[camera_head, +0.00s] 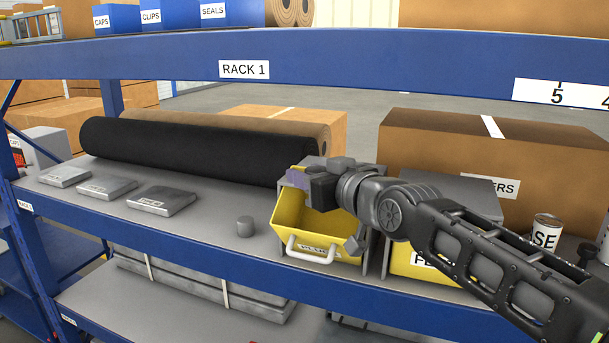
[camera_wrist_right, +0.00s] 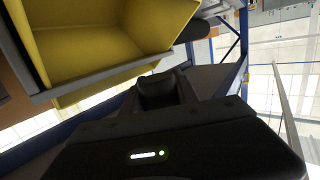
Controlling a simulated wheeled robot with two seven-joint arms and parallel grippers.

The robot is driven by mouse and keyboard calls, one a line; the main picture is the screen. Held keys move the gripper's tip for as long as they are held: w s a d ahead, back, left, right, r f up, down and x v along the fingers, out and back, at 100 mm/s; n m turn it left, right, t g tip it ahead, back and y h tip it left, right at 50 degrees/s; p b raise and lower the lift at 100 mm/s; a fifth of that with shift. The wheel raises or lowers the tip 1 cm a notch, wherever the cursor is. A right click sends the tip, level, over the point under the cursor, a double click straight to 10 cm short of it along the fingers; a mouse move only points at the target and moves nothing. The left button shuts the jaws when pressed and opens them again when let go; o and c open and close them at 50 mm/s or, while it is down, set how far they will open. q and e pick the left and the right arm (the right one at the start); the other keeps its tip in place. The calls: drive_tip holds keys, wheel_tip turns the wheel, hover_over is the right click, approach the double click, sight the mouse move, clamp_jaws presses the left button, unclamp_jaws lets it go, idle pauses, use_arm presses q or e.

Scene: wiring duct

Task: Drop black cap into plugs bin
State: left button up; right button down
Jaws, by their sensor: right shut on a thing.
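My right gripper (camera_head: 322,188) is above the back of the yellow plugs bin (camera_head: 318,242), its arm coming in from the right. In the wrist view the gripper (camera_wrist_right: 172,92) is shut on a dark rounded piece (camera_wrist_right: 156,91), which looks like the black cap. Its full shape is partly hidden by the fingers, and in the head view I cannot make it out. The yellow bin also fills the upper left of the wrist view (camera_wrist_right: 105,45), apart from the held piece. The bin's visible inside looks empty. My left gripper is not in view.
Several flat grey pieces (camera_head: 161,200) lie further left. A black roll (camera_head: 190,150) and a cardboard box (camera_head: 490,150) stand behind. Another yellow bin (camera_head: 418,265) is to the right. The rack beam (camera_head: 400,60) crosses above.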

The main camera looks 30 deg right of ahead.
drive_tip(key=shift+w+d, duration=0.1)
drive_tip(key=shift+d, duration=0.05)
drive_tip(key=c, duration=0.8)
unclamp_jaws()
drive_tip(key=shift+c, duration=0.2)
drive_tip(key=shift+s, duration=0.4)
drive_tip(key=s+b, duration=0.1)
drive_tip(key=s, duration=0.1)
drive_tip(key=s+b, duration=0.1)
drive_tip(key=s, duration=0.1)
drive_tip(key=s+r+b, duration=0.1)
drive_tip(key=s, duration=0.2)
drive_tip(key=shift+a, duration=0.25)
